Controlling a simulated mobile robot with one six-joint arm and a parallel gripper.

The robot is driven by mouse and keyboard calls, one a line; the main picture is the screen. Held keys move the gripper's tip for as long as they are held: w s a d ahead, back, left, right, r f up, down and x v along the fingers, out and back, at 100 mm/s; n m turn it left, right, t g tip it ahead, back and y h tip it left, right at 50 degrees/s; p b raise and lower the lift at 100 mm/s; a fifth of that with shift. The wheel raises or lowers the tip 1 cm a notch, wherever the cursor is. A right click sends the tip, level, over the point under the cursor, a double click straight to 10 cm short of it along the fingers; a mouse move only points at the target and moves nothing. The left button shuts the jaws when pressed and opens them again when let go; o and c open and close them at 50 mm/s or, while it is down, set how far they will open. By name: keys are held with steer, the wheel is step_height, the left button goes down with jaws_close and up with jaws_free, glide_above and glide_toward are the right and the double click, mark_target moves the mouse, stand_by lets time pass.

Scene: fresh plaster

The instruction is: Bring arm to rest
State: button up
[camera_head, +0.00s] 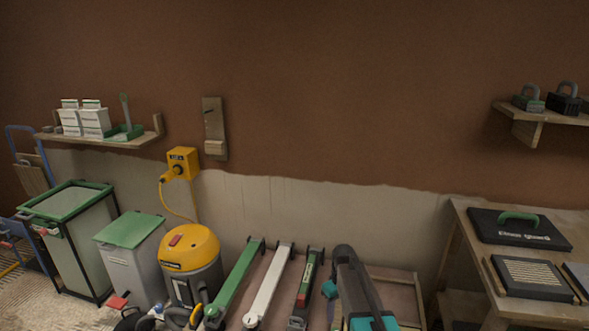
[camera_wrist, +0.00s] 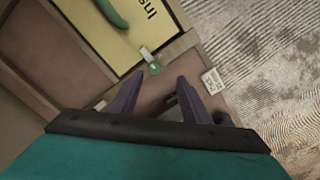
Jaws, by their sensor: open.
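My gripper (camera_wrist: 160,78) shows in the wrist view with two dark fingers spread apart and nothing between them. Its teal body fills the bottom of that view. Just past the fingertips is a small green round piece with a pale tab (camera_wrist: 153,66); I cannot tell how far off it is. In the head view, a dark and teal part of my arm stands at the bottom, right of the middle.
Wrist view: a yellow panel (camera_wrist: 150,30) in a wooden frame, and ridged pale floor (camera_wrist: 275,70). Head view: a yellow-topped vacuum (camera_head: 188,250), a green-lidded bin (camera_head: 131,231) and long tools (camera_head: 268,285) at the wall; a wooden bench (camera_head: 470,245) stands right. Shelves hang left (camera_head: 95,141) and right.

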steer(key=s+f, duration=0.3)
steer(key=s+f+g+p, duration=0.1)
steer(key=s+f, duration=0.1)
steer(key=s, duration=0.2)
steer(key=s+f+g, duration=0.1)
steer(key=s+f, duration=0.2)
steer(key=shift+s+d+f+p, duration=0.15)
steer(key=shift+s+f+p, duration=0.15)
steer(key=shift+s+f, duration=0.1)
steer(key=s+f+m+g+p, duration=0.1)
steer(key=s+f+m, duration=0.2)
steer(key=s, duration=1.3)
steer(key=s+f+m+g+p, duration=0.1)
steer(key=s+f, duration=0.4)
steer(key=s, duration=1.1)
steer(key=shift+d+m+g+p, duration=0.15)
steer(key=shift+m+g+p, duration=0.3)
steer(key=shift+m, duration=0.65)
